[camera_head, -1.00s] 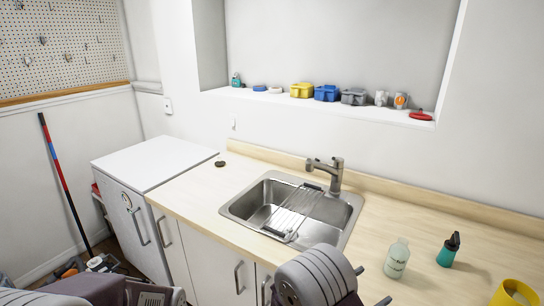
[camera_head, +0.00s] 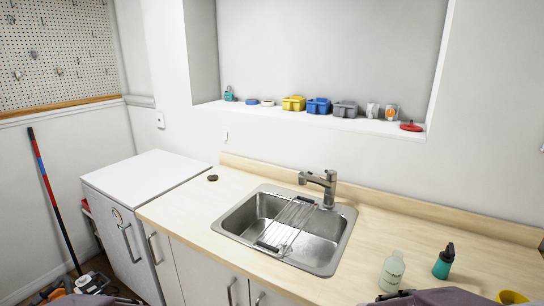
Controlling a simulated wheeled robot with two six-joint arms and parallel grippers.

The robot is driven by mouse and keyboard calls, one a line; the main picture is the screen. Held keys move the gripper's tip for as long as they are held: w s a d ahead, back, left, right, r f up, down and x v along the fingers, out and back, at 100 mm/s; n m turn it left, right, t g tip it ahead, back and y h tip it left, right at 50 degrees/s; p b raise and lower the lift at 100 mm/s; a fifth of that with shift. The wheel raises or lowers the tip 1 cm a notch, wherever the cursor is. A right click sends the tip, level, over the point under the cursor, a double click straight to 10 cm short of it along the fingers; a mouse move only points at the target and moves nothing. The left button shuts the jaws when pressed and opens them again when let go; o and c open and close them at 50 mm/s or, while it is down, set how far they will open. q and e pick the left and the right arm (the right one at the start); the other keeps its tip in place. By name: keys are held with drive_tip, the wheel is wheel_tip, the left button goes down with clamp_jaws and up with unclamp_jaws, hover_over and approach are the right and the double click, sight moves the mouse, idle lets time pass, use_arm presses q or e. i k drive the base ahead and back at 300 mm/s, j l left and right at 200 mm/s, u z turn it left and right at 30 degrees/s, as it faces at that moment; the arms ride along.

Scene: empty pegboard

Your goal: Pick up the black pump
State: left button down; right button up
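A teal bottle with a black pump top (camera_head: 449,252) stands upright on the wooden counter at the lower right. It is the only black pump-like part I can make out. A pale, clear bottle (camera_head: 391,271) with a label stands just left of it, apart from it. Only purple-grey parts of my arms show at the bottom edge. Neither gripper's fingers can be made out.
A steel sink (camera_head: 231,222) with a wire rack (camera_head: 286,226) and a faucet (camera_head: 322,184) fills the counter's middle. A yellow object (camera_head: 511,297) is cut off at the lower right. Caddies and cups line the ledge. A small dark round item (camera_head: 212,178) lies left of the sink.

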sight(448, 256)
drive_tip(key=l+z, duration=0.1)
drive_tip(key=z, duration=0.25)
drive_tip(key=l+z, duration=0.1)
drive_tip(key=z, duration=0.25)
drive_tip(key=i+z, duration=0.1)
drive_tip(key=z, duration=0.25)
